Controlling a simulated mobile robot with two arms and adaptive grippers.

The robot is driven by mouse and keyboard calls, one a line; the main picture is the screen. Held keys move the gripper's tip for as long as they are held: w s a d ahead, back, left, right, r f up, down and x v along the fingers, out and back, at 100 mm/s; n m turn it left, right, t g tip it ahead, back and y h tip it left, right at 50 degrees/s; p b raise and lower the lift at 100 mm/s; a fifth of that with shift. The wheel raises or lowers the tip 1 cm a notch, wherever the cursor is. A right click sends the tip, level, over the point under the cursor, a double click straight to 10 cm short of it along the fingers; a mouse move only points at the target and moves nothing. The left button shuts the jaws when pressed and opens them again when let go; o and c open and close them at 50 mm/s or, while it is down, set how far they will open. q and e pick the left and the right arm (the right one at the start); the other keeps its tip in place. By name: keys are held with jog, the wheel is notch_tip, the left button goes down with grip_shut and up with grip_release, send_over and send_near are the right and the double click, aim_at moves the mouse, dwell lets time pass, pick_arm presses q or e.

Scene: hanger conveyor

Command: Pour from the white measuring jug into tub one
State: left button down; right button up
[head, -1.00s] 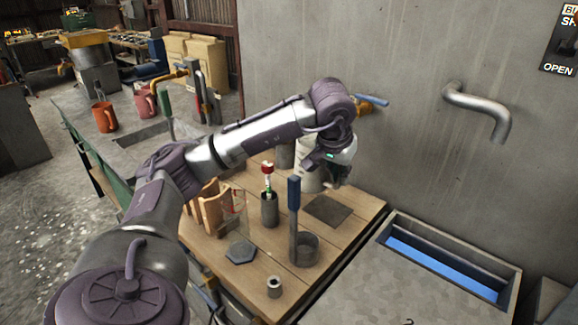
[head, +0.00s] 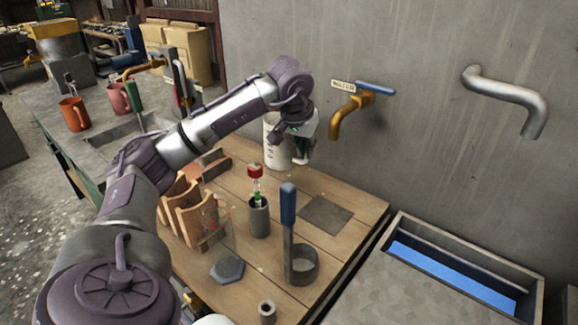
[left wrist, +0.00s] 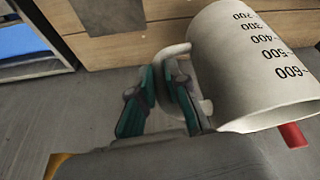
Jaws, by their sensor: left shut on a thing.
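The white measuring jug (head: 276,157) shows in the head view partly behind my left arm, near the wall at the back of the wooden bench. It looks roughly upright. In the left wrist view the jug (left wrist: 262,62) shows black marks on its side. My left gripper (head: 303,152) is shut on the jug's handle; its green-padded fingers (left wrist: 173,80) show beside the handle in the wrist view. What is inside the jug is hidden. I cannot tell which vessel is tub one. My right gripper is not in view.
On the wooden bench (head: 225,285) stand a grey cup (head: 259,220) with a red-topped item, a blue-handled dipper (head: 303,265), clay tiles (head: 190,215) and a dark mat (head: 325,214). A brass water tap (head: 347,113) juts from the wall. A trough (head: 405,228) is at right.

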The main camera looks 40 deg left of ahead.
pick_arm(q)
notch_tip(320, 180, down, 8)
jog(key=shift+a+r+p, duration=0.1)
jog(key=shift+r+p, duration=0.1)
jog(key=shift+p, duration=0.1)
jog(key=shift+f, duration=0.4)
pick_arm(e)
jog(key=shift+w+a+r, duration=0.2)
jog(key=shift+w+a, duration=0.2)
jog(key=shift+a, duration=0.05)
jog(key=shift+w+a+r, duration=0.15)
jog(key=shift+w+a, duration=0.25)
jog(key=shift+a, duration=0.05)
pick_arm(q)
jog(key=shift+f, duration=0.1)
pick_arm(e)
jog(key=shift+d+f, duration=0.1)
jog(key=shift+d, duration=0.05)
pick_arm(q)
jog(key=c, duration=1.6)
grip_release()
jog(key=shift+f, duration=0.15)
jog(key=o, duration=0.4)
jog(key=shift+s, duration=0.1)
jog(key=shift+o, duration=0.2)
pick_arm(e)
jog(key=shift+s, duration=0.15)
